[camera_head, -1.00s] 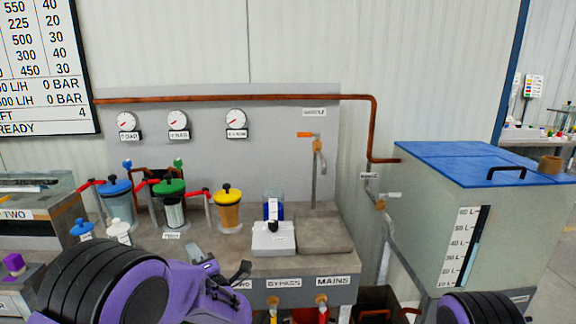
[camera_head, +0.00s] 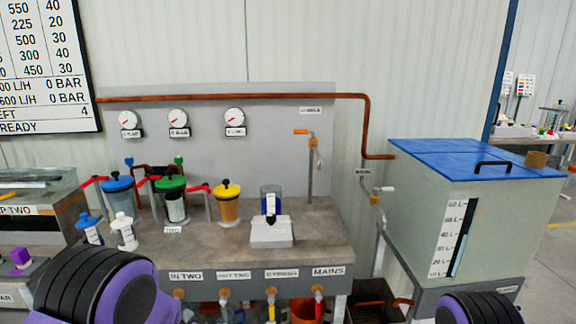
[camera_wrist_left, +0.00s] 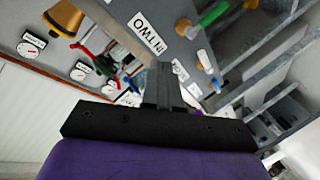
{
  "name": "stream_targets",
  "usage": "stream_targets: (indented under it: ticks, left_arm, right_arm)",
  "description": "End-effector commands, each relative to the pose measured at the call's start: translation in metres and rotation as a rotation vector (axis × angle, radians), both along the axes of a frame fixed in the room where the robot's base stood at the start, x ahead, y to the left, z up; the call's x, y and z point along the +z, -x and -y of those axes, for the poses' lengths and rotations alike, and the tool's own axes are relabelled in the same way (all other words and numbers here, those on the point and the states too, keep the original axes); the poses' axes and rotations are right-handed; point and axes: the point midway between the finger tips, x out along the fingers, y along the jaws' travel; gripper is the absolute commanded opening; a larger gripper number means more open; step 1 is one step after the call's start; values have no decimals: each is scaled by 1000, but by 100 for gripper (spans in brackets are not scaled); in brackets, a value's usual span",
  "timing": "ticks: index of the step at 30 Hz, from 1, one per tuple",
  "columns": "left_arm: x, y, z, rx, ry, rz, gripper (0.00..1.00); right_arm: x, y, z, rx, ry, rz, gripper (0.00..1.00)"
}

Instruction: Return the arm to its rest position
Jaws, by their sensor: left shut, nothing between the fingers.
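My left arm (camera_head: 95,285), purple with black rings, comes in at the lower left of the head view, in front of the bench. The left gripper itself cannot be made out there. In the left wrist view my left gripper (camera_wrist_left: 162,88) shows as two grey fingers shut together with nothing between them. They point toward the bench front near the IN TWO label (camera_wrist_left: 146,33) and touch nothing that I can tell. Of my right arm (camera_head: 480,308) only a black ringed part shows at the lower right. Its gripper is out of view.
The bench (camera_head: 190,245) bears blue, green and yellow-lidded filter housings, white and blue bottles and a white device (camera_head: 271,232). Valves with coloured handles line its front edge. A blue-lidded tank (camera_head: 430,205) stands at the right.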

Motion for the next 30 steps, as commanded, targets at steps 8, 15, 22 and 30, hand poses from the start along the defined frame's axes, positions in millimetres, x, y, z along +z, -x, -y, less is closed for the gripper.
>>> stream_targets:
  ticks: [8, 15, 22, 30]
  left_arm:
    - [-130, 161, -28, -196, -166, -617, 0]
    - [-178, 324, -43, -283, -129, -1040, 0]
    - [-188, 360, -48, -263, -104, -1121, 0]
    - [-188, 358, -48, -262, -105, -1116, 0]
  right_arm:
    - [0, 0, 0, 0, 0, 0, 43]
    - [0, 0, 0, 0, 0, 0, 43]
    - [0, 0, 0, 0, 0, 0, 43]
    - [0, 0, 0, 0, 0, 0, 43]
